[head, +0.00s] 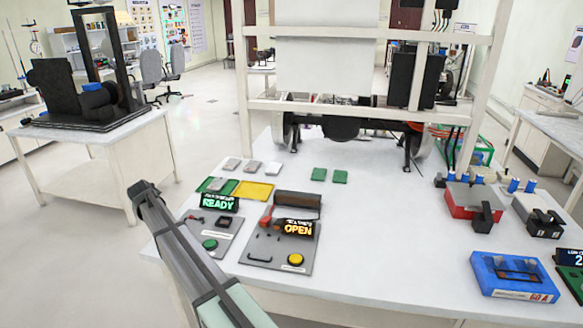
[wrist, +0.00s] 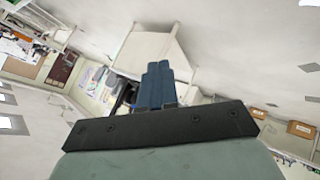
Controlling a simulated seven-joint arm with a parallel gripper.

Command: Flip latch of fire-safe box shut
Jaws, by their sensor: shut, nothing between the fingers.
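A grey panel (head: 279,250) stands near the front of the white table, with a display (head: 298,228) reading OPEN, a yellow button (head: 295,260) and a dark brown lidded part (head: 298,199) at its back. A small red lever (head: 266,217) sits at its left; it looks like the latch, but its exact position is too small to tell. The display's smaller text is unreadable, so I cannot confirm that this is the fire-safe box. My gripper (wrist: 159,65) shows in the wrist view with its blue fingers shut together and empty, pointing away from the table's objects.
A neighbouring panel (head: 212,232) reads READY, close on the left. Yellow and green trays (head: 254,191) lie behind. Red and grey units (head: 472,201) and a blue box (head: 512,277) stand right. A white frame (head: 300,108) rises behind. The table's middle is clear.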

